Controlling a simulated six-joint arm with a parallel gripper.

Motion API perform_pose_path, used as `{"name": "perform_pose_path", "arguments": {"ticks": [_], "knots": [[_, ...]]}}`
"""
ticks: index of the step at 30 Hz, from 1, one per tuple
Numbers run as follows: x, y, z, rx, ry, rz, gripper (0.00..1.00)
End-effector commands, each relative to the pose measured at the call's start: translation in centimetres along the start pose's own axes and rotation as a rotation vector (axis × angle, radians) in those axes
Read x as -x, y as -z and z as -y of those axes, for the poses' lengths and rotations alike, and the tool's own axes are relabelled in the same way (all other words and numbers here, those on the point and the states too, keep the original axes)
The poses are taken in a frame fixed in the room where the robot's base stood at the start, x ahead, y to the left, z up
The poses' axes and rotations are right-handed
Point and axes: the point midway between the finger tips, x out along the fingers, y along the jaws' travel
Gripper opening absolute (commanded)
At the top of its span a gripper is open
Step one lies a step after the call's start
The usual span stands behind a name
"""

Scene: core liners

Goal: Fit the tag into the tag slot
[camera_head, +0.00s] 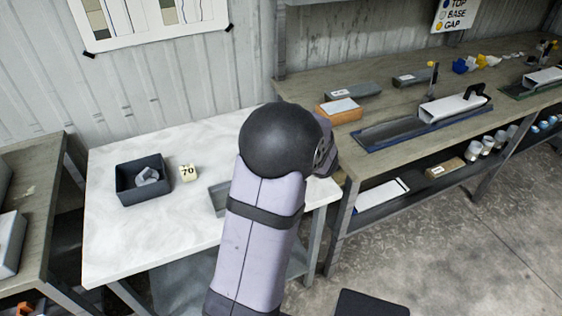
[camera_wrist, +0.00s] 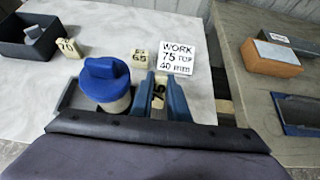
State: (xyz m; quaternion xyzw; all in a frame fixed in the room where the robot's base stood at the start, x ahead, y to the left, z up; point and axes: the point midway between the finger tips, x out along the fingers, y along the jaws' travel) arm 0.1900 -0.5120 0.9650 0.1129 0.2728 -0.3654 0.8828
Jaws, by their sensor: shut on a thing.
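My gripper (camera_wrist: 163,98) is shut on a cream tag (camera_wrist: 158,97) marked 75, seen between its blue fingers in the wrist view. It is right of a pale cylinder with a blue knobbed cap (camera_wrist: 105,78), which stands at a grey tray (camera_wrist: 68,97). Part of that tray also shows in the head view (camera_head: 217,198), where my arm hides the gripper and held tag. I cannot make out the tag slot, nor whether the tag touches anything below.
A 70 tag (camera_head: 188,172) and a dark bin (camera_head: 128,196) with grey pieces are left on the white table (camera_head: 120,240). A 65 tag (camera_wrist: 139,56) and a work card (camera_wrist: 178,60) stand behind the gripper. An orange block (camera_head: 338,114) is on the right bench.

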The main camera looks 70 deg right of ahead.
Motion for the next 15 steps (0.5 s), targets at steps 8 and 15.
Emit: {"name": "perform_pose_path", "arguments": {"ticks": [8, 15], "knots": [[0.9, -1.3, 0.0, 0.001, 0.0, -0.001, 0.0], [0.3, -2.5, -0.5, 0.018, -0.022, -0.036, 0.0]]}}
